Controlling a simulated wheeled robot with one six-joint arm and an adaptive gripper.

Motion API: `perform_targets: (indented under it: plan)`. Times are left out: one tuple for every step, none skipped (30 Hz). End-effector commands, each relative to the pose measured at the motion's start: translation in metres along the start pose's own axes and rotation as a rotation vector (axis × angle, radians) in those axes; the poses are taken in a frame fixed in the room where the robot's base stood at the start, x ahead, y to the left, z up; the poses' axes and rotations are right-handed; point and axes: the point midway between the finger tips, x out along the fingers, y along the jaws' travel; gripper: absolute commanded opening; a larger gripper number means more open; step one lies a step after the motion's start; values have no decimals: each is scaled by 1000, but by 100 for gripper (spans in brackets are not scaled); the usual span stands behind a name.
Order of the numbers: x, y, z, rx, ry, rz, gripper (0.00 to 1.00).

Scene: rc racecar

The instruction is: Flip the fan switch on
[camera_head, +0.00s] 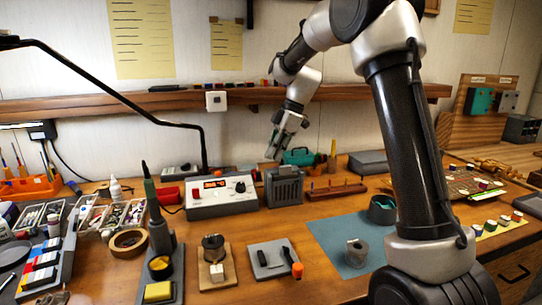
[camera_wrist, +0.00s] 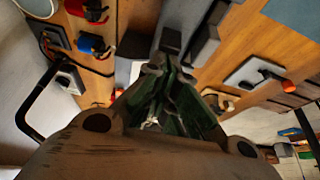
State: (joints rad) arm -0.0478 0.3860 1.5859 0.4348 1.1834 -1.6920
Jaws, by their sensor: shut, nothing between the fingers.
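A grey slatted box (camera_head: 284,188), which looks like the fan unit, stands upright on the bench right of the power supply. No switch on it can be made out clearly. My gripper (camera_head: 271,153) is above and slightly left of this box, pointing down, and appears apart from it. In the wrist view my gripper's dark green fingers (camera_wrist: 163,62) are together and hold nothing. A small dark block (camera_wrist: 171,40) shows just beyond the fingertips; I cannot tell whether they touch it.
The power supply (camera_head: 221,195) with a red display stands left of the box. A wooden rack (camera_head: 334,190) is to its right. A soldering iron stand (camera_head: 161,249) and a grey pad (camera_head: 268,258) are in front. A shelf (camera_head: 150,103) crosses the wall behind.

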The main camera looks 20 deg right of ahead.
Motion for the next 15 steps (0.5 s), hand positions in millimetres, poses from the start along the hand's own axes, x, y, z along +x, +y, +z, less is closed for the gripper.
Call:
perform_targets:
  plan:
    - [-2,1,4,6,39,2,0]
    - [-4,1,6,5,65,2,0]
    - [-5,1,7,5,98,2,0]
    - [-5,1,8,6,122,1,0]
    - [-6,0,10,5,145,0,0]
    - [-7,1,11,5,175,1,0]
    - [-8,0,12,5,197,0,0]
    - [-8,0,10,1,199,0,0]
    - [-8,0,10,-1,195,-1,0]
    - [-8,0,9,-1,195,-1,0]
    - [-8,0,9,-1,194,-1,0]
    - [-7,0,9,-1,194,-1,0]
    - [-7,0,9,-1,194,-1,0]
    - [-8,0,9,0,193,-1,0]
    - [-8,0,9,0,193,-1,0]
